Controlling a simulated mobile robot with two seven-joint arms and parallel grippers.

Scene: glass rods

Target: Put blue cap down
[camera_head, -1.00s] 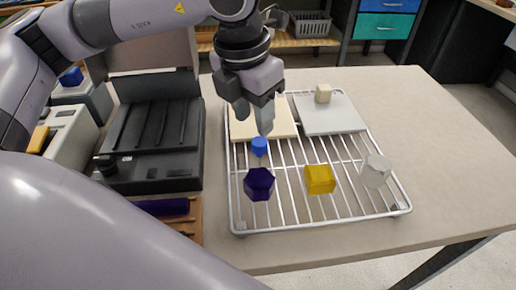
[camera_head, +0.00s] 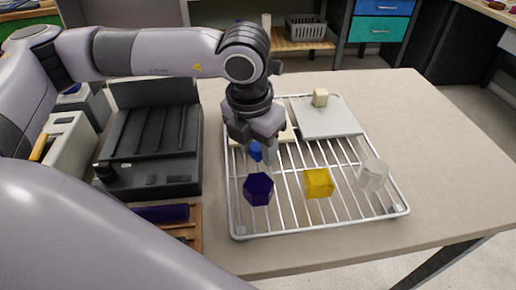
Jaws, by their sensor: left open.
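The small blue cap (camera_head: 256,151) is at the back left part of the white wire rack (camera_head: 346,221). My left gripper (camera_head: 262,152) points down right at the cap, its fingers open, partly hiding it. I cannot tell whether a finger touches the cap or whether the cap rests fully on the rack. My right gripper is not in view.
A dark purple hexagonal piece (camera_head: 258,189), a yellow piece (camera_head: 318,183) and a clear piece (camera_head: 373,174) stand on the rack's front part. A grey plate (camera_head: 328,118) with a cream block (camera_head: 320,97) lies behind. A black slotted holder (camera_head: 150,145) stands left. The right tabletop is clear.

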